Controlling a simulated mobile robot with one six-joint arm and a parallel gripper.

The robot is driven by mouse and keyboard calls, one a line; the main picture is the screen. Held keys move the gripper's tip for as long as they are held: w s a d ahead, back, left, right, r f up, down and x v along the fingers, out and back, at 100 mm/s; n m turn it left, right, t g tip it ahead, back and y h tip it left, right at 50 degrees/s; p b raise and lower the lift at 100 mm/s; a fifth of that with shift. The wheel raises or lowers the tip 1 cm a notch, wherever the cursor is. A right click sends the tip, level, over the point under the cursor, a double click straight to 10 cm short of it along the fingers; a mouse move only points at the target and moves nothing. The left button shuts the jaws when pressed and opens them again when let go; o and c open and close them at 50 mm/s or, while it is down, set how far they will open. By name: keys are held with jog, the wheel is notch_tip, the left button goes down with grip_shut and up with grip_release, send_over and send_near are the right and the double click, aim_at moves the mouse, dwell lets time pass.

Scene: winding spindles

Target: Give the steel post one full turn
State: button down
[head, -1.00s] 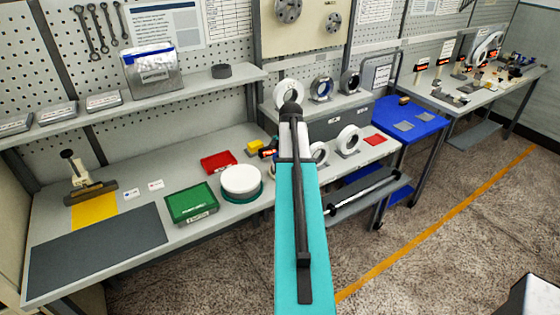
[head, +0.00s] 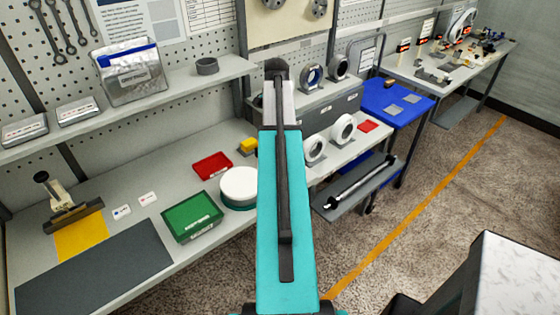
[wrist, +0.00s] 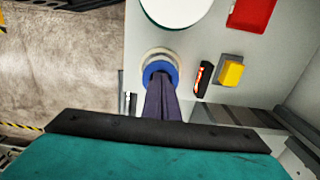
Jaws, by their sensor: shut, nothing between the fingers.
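In the wrist view, a round fitting with a pale metal rim and a blue ring (wrist: 149,68) stands on the grey bench. My gripper (wrist: 160,80) is shut and empty, its dark fingers together and overlapping the ring in the picture. I cannot tell whether the fingertips touch it or hang above it. I cannot make out the steel post; the fingers cover the middle of the ring. In the head view my teal arm hides the gripper and this spot of the bench.
Close to the ring are a small black device with a red display (wrist: 202,78), a yellow block (wrist: 231,73), a red tray (head: 212,166) and a white disc (head: 239,184). A green box (head: 192,217) stands left. Grey housings with white rings (head: 343,129) stand right of my arm.

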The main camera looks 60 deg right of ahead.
jog(key=shift+f, duration=0.15)
notch_tip(320, 180, down, 4)
jog(key=b, duration=0.3)
jog(key=shift+s, duration=0.15)
jog(key=shift+f+b, duration=0.3)
jog(key=shift+f, duration=1)
jog(key=shift+d, duration=0.25)
jog(key=shift+w+d+p, duration=0.15)
jog(key=shift+w+p, duration=0.2)
jog(key=shift+p, duration=0.45)
jog(key=shift+a, duration=0.2)
dwell(0.3)
jog(key=shift+w+a, duration=0.1)
jog(key=shift+a, duration=0.15)
